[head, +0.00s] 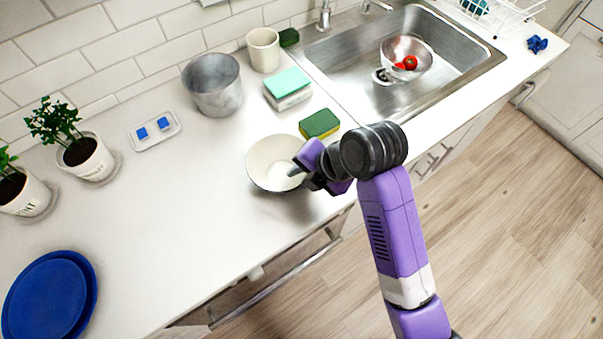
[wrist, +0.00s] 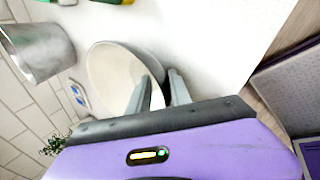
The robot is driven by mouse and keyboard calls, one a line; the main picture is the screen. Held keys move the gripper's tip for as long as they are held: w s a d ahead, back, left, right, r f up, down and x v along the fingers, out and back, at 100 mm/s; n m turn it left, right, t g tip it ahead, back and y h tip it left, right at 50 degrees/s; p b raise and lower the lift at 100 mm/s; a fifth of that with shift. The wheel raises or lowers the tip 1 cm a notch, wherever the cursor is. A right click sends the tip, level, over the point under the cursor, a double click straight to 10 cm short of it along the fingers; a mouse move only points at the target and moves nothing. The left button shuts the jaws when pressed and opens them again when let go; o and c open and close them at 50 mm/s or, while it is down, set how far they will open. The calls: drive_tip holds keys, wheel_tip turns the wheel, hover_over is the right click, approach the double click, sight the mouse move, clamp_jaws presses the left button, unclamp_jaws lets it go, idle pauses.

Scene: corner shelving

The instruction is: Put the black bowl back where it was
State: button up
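A bowl (head: 268,160) with a cream-white inside and a thin dark rim is at the counter's front edge; no other bowl on the open counter looks black. My gripper (head: 304,174) is at the bowl's right side. In the wrist view my gripper (wrist: 161,80) has its fingers apart, one over the bowl's inside and one outside its rim, with a gap between. I cannot tell whether a finger touches the rim. The bowl's right side is partly hidden by my gripper.
A green-yellow sponge (head: 319,124) is close behind the bowl. A metal pot (head: 213,86), a mug (head: 263,50) and stacked sponges (head: 288,88) stand further back. The sink (head: 455,45) holds a colander (head: 407,55). Blue plates (head: 48,297) lie left; the counter between is mostly clear.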

drive_tip(key=v, duration=1.2)
drive_tip(key=shift+r+p, duration=0.15)
drive_tip(key=shift+p, duration=0.25)
drive_tip(key=s+f+m+t, duration=0.1)
drive_tip(key=f+m, duration=0.1)
drive_tip(key=m, duration=0.1)
drive_tip(key=s+a+f+m+t, duration=0.1)
drive_tip(key=f+m, duration=0.1)
drive_tip(key=m, duration=0.1)
drive_tip(key=s+f+m+t+y, duration=0.1)
drive_tip(key=f+m, duration=0.2)
drive_tip(key=shift+a+m, duration=0.3)
drive_tip(key=s+d+m+t+h, duration=0.55)
drive_tip(key=s+d+m, duration=0.75)
drive_tip(key=s+m, duration=0.3)
drive_tip(key=s+d+r+m+t, duration=0.3)
drive_tip(key=s+r, duration=0.3)
drive_tip(key=s, duration=0.2)
drive_tip(key=shift+d+r+m, duration=0.2)
drive_tip(key=shift+r+m, duration=0.05)
drive_tip(key=shift+m, duration=0.05)
